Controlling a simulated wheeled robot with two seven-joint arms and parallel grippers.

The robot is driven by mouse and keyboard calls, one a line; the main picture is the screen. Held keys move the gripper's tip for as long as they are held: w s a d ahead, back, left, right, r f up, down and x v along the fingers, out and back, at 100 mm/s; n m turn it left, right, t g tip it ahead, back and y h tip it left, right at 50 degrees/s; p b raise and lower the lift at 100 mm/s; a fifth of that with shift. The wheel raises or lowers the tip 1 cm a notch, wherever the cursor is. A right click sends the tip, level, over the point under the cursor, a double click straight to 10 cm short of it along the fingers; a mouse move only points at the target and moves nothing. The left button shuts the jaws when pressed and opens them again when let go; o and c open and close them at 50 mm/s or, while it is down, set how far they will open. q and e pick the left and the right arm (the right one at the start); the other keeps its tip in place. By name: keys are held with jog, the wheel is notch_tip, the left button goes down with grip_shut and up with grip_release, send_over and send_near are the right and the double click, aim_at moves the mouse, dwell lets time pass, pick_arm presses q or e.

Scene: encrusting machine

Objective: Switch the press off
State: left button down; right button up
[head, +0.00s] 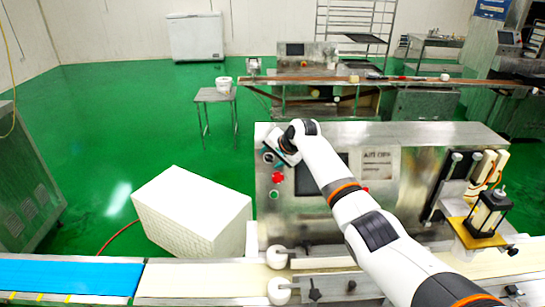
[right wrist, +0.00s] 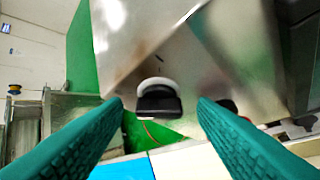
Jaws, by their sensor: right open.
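The press (head: 325,205) is a steel cabinet with a control panel on its front left. A red button (head: 277,178) and a green button (head: 274,194) sit low on the panel. My right gripper (head: 275,160) is at the panel's upper left, above the red button. In the right wrist view its two teal fingers are open, with a black knob on a white ring (right wrist: 157,100) between and beyond their tips. Contact with the knob cannot be told. A bit of red (right wrist: 228,104) shows behind the right finger. My left gripper is not in view.
A conveyor with a blue belt (head: 65,276) and a pale belt (head: 190,279) runs along the front. A white block (head: 190,212) stands left of the press. My right arm crosses the press front. A small table (head: 214,96) and another machine line stand behind.

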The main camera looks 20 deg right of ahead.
jog(key=shift+r, duration=0.1)
jog(key=b+v, duration=0.3)
jog(key=v, duration=0.9)
jog(key=shift+b, duration=0.35)
